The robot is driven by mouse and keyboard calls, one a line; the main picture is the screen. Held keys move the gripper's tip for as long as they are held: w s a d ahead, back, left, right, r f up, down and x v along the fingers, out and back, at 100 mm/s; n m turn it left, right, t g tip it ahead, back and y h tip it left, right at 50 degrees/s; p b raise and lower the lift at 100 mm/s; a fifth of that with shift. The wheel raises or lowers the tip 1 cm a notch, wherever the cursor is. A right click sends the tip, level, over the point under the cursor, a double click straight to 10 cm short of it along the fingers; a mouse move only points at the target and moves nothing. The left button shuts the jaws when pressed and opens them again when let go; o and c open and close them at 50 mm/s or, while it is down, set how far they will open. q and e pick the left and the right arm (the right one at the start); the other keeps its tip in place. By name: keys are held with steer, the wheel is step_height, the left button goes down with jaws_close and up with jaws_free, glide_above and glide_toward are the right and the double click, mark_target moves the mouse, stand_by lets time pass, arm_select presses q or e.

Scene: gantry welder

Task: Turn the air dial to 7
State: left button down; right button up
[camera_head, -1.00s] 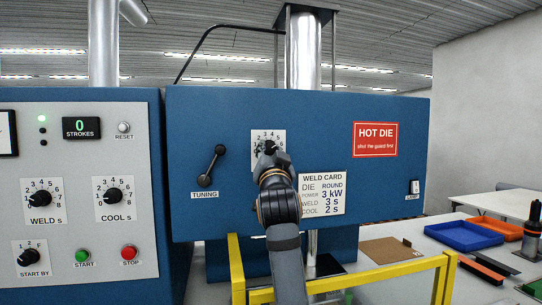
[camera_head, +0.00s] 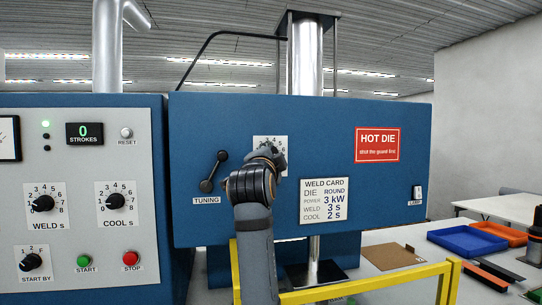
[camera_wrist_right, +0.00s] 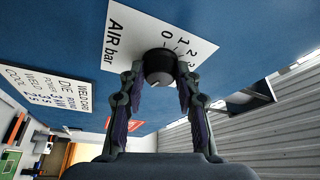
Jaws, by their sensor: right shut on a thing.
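The air dial is a dark round knob (camera_wrist_right: 159,67) on a white numbered plate (camera_wrist_right: 125,30) marked "AIR bar", on the blue machine front. My right gripper (camera_wrist_right: 160,72) has its two fingers on either side of the knob and is shut on it. In the head view the plate (camera_head: 260,141) shows only its top numbers; my right gripper (camera_head: 264,153) and wrist cover the knob and the lower part. I cannot read which number the knob points at. My left gripper is in neither view.
A tuning lever (camera_head: 214,171) is left of the dial and a weld card (camera_head: 324,201) is right and below. A red HOT DIE sign (camera_head: 377,145) is further right. A yellow guard rail (camera_head: 365,285) runs in front, below the dial.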

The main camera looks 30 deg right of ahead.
steer(key=shift+m, duration=0.4)
steer(key=o, duration=1.2)
steer(key=shift+c, duration=0.2)
